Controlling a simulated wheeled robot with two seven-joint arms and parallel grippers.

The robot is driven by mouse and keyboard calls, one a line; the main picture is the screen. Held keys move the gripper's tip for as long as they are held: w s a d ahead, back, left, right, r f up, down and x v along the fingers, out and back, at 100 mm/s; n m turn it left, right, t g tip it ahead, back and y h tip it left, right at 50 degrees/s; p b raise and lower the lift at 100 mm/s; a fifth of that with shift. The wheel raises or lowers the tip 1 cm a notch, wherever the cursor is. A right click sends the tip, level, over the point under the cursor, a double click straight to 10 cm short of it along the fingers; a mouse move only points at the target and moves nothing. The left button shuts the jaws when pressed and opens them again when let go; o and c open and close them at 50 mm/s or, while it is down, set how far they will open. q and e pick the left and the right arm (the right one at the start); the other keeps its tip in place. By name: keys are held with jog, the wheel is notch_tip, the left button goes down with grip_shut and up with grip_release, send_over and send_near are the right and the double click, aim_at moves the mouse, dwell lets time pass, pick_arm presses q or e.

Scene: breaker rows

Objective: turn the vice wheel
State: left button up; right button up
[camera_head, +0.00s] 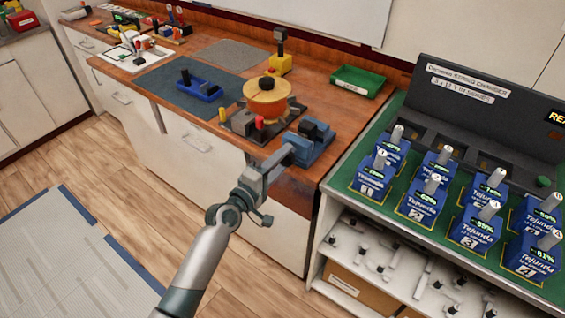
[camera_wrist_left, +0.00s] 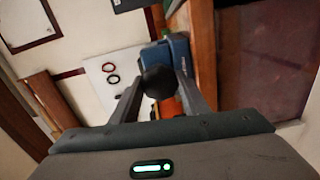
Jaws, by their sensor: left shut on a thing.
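A blue vice (camera_head: 316,150) stands at the front right corner of the wooden workbench. My left gripper (camera_head: 287,154) reaches it from the front and hides its near end in the head view. In the left wrist view, a dark round vice wheel (camera_wrist_left: 158,82) sits between the two fingers of my left gripper (camera_wrist_left: 160,88), which are shut on it. The blue vice body (camera_wrist_left: 180,50) shows just beyond the wheel. The wheel is hidden behind the gripper in the head view. My right gripper is in neither view.
A turntable with an orange-yellow drum (camera_head: 267,100) stands close behind the vice. A green tray (camera_head: 358,82) lies at the back. To the right, a green-topped charging shelf (camera_head: 345,185) holds several blue batteries (camera_head: 421,203). The floor in front is clear.

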pick_arm(q)
jog(key=m, duration=0.4)
jog(key=shift+f+b, duration=0.1)
jog(key=shift+b, duration=0.25)
jog(key=m, duration=0.3)
jog(key=shift+m, duration=0.3)
jog(key=m, duration=0.8)
jog(key=shift+m, duration=0.3)
jog(key=o, duration=1.1)
jog(key=shift+c, duration=0.2)
jog(key=shift+s, duration=0.15)
